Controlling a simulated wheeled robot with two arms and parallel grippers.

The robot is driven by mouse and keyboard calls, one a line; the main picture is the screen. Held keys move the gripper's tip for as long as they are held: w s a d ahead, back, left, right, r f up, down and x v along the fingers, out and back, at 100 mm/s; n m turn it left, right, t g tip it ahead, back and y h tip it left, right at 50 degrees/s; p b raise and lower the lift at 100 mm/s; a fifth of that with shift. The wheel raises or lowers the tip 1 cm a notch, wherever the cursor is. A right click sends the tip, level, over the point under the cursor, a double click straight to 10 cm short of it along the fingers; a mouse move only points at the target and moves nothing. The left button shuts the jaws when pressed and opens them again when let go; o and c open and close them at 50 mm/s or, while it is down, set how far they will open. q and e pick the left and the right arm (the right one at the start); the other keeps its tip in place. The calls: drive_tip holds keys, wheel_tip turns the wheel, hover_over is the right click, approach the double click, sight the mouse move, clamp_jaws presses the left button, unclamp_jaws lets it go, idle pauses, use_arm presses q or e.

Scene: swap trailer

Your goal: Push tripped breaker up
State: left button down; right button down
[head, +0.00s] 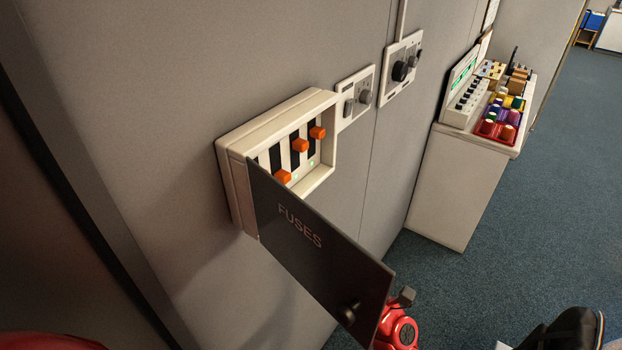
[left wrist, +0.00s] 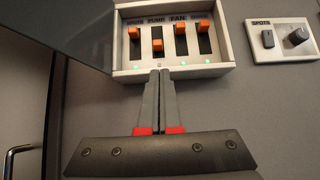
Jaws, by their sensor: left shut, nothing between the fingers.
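The fuse box (head: 236,190) is on the grey wall with its dark FUSES door (head: 330,262) swung open. In the left wrist view, the second orange breaker from the left (left wrist: 157,46) sits lower than the others; it shows in the head view (head: 283,176) too. The first (left wrist: 134,33), third (left wrist: 180,29) and fourth (left wrist: 203,27) breakers are up, with green lights below them. My left gripper (left wrist: 160,72) is shut and empty, its tips at the box's lower edge, just below the low breaker. Contact cannot be told. The door hides the fingers in the head view.
A SPOTS panel (left wrist: 279,39) with knobs is right of the box. Another knob panel (head: 403,67) is farther along the wall. The open door juts out beside my left arm. Blue carpet is clear at right.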

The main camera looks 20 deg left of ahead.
sight(283, 177)
use_arm(q)
drive_tip(key=shift+s+a, duration=0.1)
drive_tip(key=shift+s, duration=0.05)
drive_tip(key=shift+r, duration=0.1)
drive_tip(key=p+x, duration=0.5)
drive_tip(key=x, duration=0.5)
drive_tip(key=shift+p, duration=0.35)
